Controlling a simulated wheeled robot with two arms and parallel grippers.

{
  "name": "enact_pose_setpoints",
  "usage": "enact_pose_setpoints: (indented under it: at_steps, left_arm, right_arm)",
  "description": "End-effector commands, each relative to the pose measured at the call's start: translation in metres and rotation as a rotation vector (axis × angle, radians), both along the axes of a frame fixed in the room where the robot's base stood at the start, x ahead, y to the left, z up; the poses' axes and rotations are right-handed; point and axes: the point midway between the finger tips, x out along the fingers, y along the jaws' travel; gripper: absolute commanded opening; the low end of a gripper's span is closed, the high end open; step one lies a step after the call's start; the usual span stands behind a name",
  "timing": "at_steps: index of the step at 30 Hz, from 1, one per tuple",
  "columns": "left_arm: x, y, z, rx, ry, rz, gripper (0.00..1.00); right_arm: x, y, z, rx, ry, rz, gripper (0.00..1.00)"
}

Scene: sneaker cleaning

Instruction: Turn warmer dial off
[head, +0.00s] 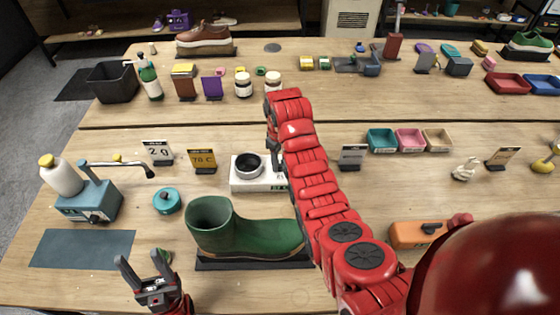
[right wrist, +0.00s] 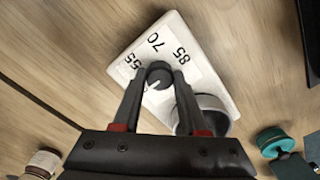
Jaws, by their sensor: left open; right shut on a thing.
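The warmer (head: 245,186) is a white box on the table with a dark-rimmed round pot (head: 248,165) on it. In the right wrist view the warmer's white top (right wrist: 120,72) shows the marks 55, 70 and 85 around a dark dial (right wrist: 158,76). My right gripper (right wrist: 156,72) is shut on the dial. A pale pointer line shows on the dial's lower-left side, away from the numbers. In the head view my right arm hides the dial. My left gripper (head: 140,262) is open and empty near the front left edge.
A green boot (head: 240,230) on a black stand is in front of the warmer. A 70 C sign (head: 202,159) and a teal lidded pot (head: 167,201) are to its left. A blue pump device (head: 88,203) and a grey-blue mat (head: 82,248) lie further left.

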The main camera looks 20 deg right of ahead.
Motion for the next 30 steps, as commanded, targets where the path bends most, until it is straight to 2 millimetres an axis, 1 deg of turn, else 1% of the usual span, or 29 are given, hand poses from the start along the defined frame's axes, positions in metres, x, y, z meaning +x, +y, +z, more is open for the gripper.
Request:
enact_pose_setpoints:
  at_steps: [9, 10, 14, 15, 24, 26, 29, 30]
  left_arm:
    - [0.000, 0.000, 0.000, 0.000, 0.000, 0.000, 0.58]
    - [0.000, 0.000, 0.000, 0.000, 0.000, 0.000, 0.58]
    - [0.000, 0.000, 0.000, 0.000, 0.000, 0.000, 0.58]
    - [0.000, 0.000, 0.000, 0.000, 0.000, 0.000, 0.58]
    - [0.000, 0.000, 0.002, 0.000, 0.000, 0.000, 0.58]
    - [0.000, 0.000, 0.007, 0.000, 0.000, 0.000, 0.58]
    - [0.000, 0.000, 0.021, 0.000, 0.000, 0.000, 0.58]
    - [0.000, 0.000, 0.029, 0.000, 0.000, 0.000, 0.58]
  right_arm:
    - [0.000, 0.000, 0.000, 0.000, -0.001, 0.002, 0.00]
    - [0.000, 0.000, 0.000, 0.000, -0.001, 0.002, 0.45]
    - [0.000, 0.000, 0.000, 0.000, 0.000, 0.002, 0.69]
    - [0.000, 0.000, 0.000, 0.000, 0.000, 0.002, 0.72]
    - [0.000, 0.000, 0.003, 0.000, 0.000, 0.001, 0.72]
    - [0.000, 0.000, 0.007, 0.000, 0.000, 0.001, 0.72]
    - [0.000, 0.000, 0.022, -0.001, 0.000, 0.000, 0.72]
    - [0.000, 0.000, 0.029, -0.001, 0.000, 0.000, 0.72]
